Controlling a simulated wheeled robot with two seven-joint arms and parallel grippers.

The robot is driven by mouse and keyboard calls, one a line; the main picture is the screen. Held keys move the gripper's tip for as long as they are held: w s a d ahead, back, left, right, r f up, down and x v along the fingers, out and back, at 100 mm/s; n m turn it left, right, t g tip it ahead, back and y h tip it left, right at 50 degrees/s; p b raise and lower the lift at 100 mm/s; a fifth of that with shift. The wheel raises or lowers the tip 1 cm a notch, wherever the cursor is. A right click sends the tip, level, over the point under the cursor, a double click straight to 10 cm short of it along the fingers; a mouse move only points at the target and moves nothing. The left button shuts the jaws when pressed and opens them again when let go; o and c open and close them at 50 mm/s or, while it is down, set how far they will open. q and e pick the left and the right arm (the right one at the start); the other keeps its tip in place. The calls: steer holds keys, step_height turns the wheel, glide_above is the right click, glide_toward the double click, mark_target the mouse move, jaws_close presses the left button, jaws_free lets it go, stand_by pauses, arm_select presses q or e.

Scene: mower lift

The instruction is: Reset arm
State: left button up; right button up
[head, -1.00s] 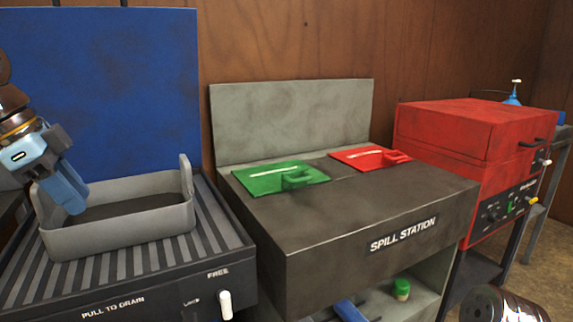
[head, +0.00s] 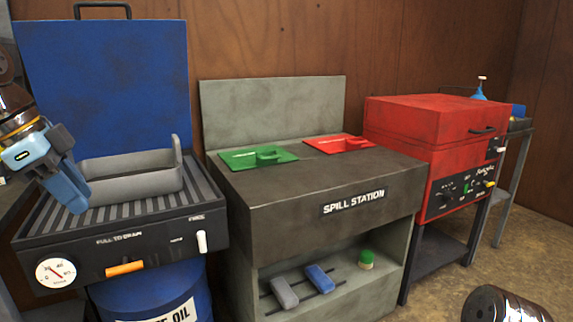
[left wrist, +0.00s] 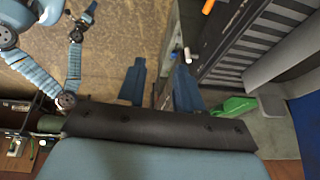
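My left gripper (head: 72,190) is at the left edge of the head view, pointing down in front of the left end of the grey tray (head: 140,187). In the left wrist view its two blue fingers (left wrist: 159,88) stand apart with nothing between them, so it is open and empty. The dark floor-side gap shows between them. A dark metallic rounded part (head: 505,305) at the bottom right of the head view looks like part of my right arm.
The ribbed drain bench (head: 120,240) with a blue back panel (head: 105,90) stands at left above a blue oil drum (head: 160,290). The spill station (head: 300,200) carries green (head: 245,160) and red (head: 335,146) lids.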

arm_select(q)
steer(key=w+d+f+n+h, duration=0.1)
steer(key=w+d+f+n, duration=0.15)
steer(key=w+f, duration=0.6)
steer(key=w+d+f+n, duration=0.1)
steer(key=w+d+f, duration=0.3)
steer(key=f, duration=0.8)
steer(key=w+d+f+n+g, duration=0.1)
steer(key=w+d+f, duration=0.15)
steer(key=f, duration=0.65)
steer(key=w+d+f+n, duration=0.15)
steer(key=d+f, duration=0.25)
steer(key=f, duration=0.6)
steer(key=s+d+f+n, duration=0.1)
steer(key=s+d+f, duration=0.2)
steer(key=f, duration=0.3)
steer(key=s+d+f+n, duration=0.1)
steer(key=s+d+f, duration=0.2)
steer(key=f, duration=0.3)
steer(key=s+d+f+n, duration=0.2)
steer(key=s+d+f, duration=0.1)
steer(key=s+f, duration=0.4)
steer(key=s+d+f+n+g, duration=0.1)
steer(key=s+d+f+n, duration=0.2)
steer(key=s+f, duration=0.4)
steer(key=s+d, duration=0.1)
steer(key=s, duration=0.4)
steer(key=shift+s, duration=0.1)
